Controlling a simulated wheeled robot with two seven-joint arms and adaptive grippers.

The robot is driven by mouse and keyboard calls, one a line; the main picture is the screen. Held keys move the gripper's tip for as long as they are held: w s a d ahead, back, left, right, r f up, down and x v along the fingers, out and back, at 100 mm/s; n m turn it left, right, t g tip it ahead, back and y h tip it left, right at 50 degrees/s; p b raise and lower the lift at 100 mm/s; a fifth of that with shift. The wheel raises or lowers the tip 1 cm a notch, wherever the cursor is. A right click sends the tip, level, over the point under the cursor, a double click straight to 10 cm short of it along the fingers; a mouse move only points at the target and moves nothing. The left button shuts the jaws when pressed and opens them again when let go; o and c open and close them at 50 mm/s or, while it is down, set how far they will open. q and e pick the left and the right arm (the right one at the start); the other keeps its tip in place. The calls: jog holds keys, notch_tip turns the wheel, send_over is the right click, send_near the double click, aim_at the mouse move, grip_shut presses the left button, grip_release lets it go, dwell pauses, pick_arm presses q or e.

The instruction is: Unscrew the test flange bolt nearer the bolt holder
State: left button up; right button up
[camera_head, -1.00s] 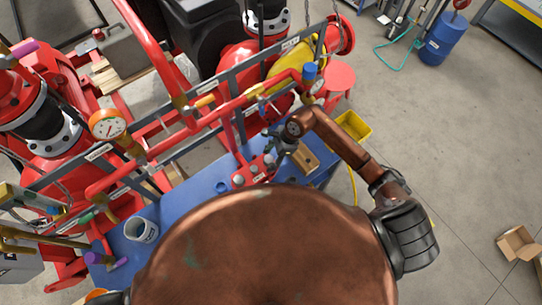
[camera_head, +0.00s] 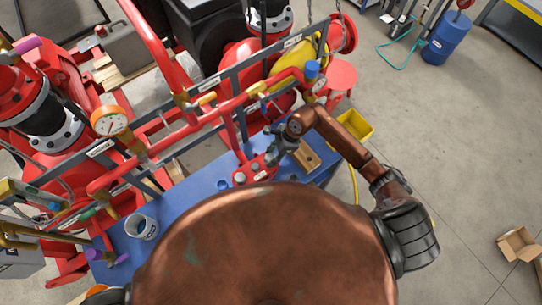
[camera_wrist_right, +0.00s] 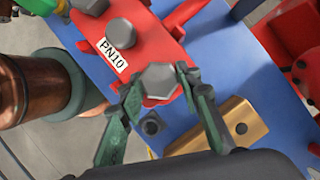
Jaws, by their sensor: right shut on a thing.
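The red test flange (camera_wrist_right: 140,40) carries a white PN10 label and several grey hex bolts. It also shows on the blue bench in the head view (camera_head: 250,172). My right gripper (camera_wrist_right: 160,84) is shut on the hex head of the bolt (camera_wrist_right: 158,78) at the flange end nearer the bolt holder, one finger on each side. The bolt's shank is hidden. The bolt holder, a tan block (camera_wrist_right: 222,124) with a dark hole, lies beside the flange; it also shows in the head view (camera_head: 306,155). My left gripper is not in view.
The blue bench (camera_head: 190,202) bears a grey cup (camera_head: 141,227) at left. Red pipes and a gauge (camera_head: 108,121) stand behind the flange. A yellow bin (camera_head: 355,126) is right of the bench. Open floor lies further right.

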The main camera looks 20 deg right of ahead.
jog(key=c, duration=0.3)
jog(key=shift+w+f+n+b, duration=0.15)
jog(key=shift+n+b, duration=0.25)
jog(key=shift+b, duration=0.3)
jog(key=n+g+b, duration=0.1)
jog(key=n+b, duration=0.2)
jog(key=b, duration=0.2)
jog(key=shift+n+g, duration=0.4)
jog(key=n+g+b, duration=0.1)
jog(key=n+b, duration=0.2)
jog(key=b, duration=0.1)
jog(key=shift+h, duration=0.4)
jog(key=n+g+h+b, duration=0.1)
jog(key=n+b, duration=0.2)
jog(key=b, duration=0.3)
jog(key=shift+f+n, duration=0.1)
jog(key=shift+n, duration=0.3)
jog(key=n+b, duration=0.1)
jog(key=b, duration=0.1)
jog(key=n+g+h+b, duration=0.1)
jog(key=n+b, duration=0.1)
jog(key=b, duration=0.1)
jog(key=shift+s+n, duration=0.2)
jog(key=shift+n, duration=0.1)
